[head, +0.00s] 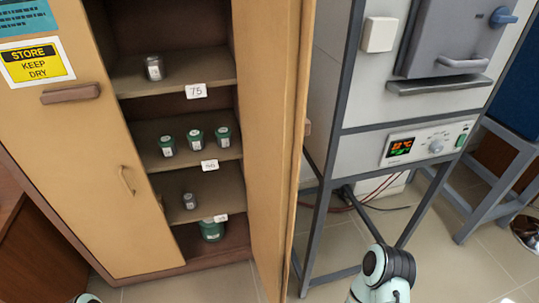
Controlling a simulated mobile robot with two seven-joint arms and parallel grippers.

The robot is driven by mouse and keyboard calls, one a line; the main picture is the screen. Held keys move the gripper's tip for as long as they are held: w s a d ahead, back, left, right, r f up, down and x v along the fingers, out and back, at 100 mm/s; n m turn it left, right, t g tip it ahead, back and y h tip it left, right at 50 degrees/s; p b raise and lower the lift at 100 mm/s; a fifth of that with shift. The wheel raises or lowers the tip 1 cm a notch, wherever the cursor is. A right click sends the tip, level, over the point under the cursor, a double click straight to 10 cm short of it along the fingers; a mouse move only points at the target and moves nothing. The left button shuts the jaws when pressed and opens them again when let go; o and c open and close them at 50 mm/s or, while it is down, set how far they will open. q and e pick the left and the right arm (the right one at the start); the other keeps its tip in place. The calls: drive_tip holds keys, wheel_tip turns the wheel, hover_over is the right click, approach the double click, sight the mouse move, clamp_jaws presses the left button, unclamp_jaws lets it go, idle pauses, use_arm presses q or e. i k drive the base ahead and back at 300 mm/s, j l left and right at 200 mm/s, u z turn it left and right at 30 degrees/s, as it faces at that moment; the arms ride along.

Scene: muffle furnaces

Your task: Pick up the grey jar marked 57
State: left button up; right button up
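Two grey jars stand in the open cabinet in the head view. One grey jar (153,67) is on the upper shelf, left of the tag reading 75. A smaller-looking grey jar (189,201) is on a lower shelf. The markings on both jars are too small to read, so I cannot tell which is marked 57. Only a bit of my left arm shows at the bottom left edge, and a rounded link of my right arm shows at the bottom. Neither gripper is in view.
Three green jars (195,138) stand on the middle shelf, and a larger green container (212,230) is at the cabinet bottom. The open cabinet door (275,130) juts forward on the right. A furnace (450,40) on a metal-framed stand (341,115) is beyond it.

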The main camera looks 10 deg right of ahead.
sight(167, 144)
drive_tip(key=l+u, duration=0.3)
drive_tip(key=l, duration=0.55)
drive_tip(key=l+u, duration=0.3)
drive_tip(key=l, duration=0.5)
drive_tip(key=j, duration=0.65)
